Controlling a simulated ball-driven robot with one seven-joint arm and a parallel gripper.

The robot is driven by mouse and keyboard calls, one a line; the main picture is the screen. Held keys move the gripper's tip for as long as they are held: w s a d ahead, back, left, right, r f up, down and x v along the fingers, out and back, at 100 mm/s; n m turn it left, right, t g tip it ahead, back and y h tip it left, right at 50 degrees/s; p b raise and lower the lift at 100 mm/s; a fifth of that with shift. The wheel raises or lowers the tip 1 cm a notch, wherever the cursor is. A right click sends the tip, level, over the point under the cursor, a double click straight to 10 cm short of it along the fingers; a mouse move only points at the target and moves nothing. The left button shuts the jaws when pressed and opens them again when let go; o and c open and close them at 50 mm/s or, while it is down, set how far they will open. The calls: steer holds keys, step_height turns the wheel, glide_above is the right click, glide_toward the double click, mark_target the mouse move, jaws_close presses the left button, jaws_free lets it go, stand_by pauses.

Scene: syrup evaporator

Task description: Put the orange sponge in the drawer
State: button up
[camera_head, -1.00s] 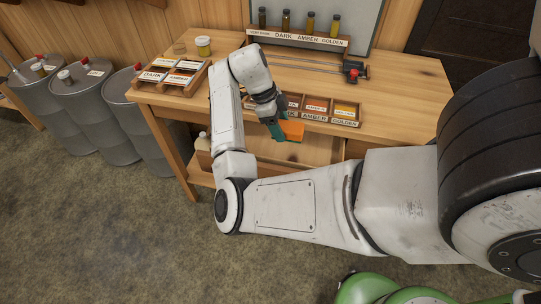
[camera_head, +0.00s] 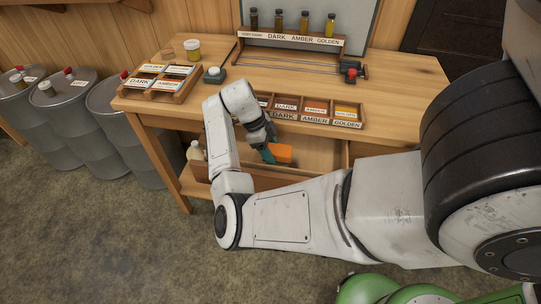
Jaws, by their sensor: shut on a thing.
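The orange sponge (camera_head: 281,153) is held at the front of the wooden table, below the label tray. My gripper (camera_head: 269,153), with teal fingers, is shut on the sponge's left part. The open drawer (camera_head: 312,150) shows as a pale wooden interior below the tabletop's front edge, behind and around the sponge. My arm hides the drawer's left part and some of its front. I cannot tell whether the sponge touches the drawer floor.
A compartment tray (camera_head: 314,121) marked DARK, AMBER, GOLDEN sits at the table's front edge. A second label tray (camera_head: 158,84), a jar (camera_head: 192,50) and a small dark green device (camera_head: 213,75) stand at left. Grey drums (camera_head: 58,120) stand left of the table.

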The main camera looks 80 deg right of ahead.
steer(key=shift+f, duration=1.75)
steer(key=shift+f, duration=0.15)
steer(key=o, duration=0.8)
steer(key=shift+r, duration=0.2)
steer(key=b+v, duration=0.1)
steer(key=v, duration=1.1)
steer(key=shift+s+b, duration=0.1)
steer(key=shift+b, duration=0.25)
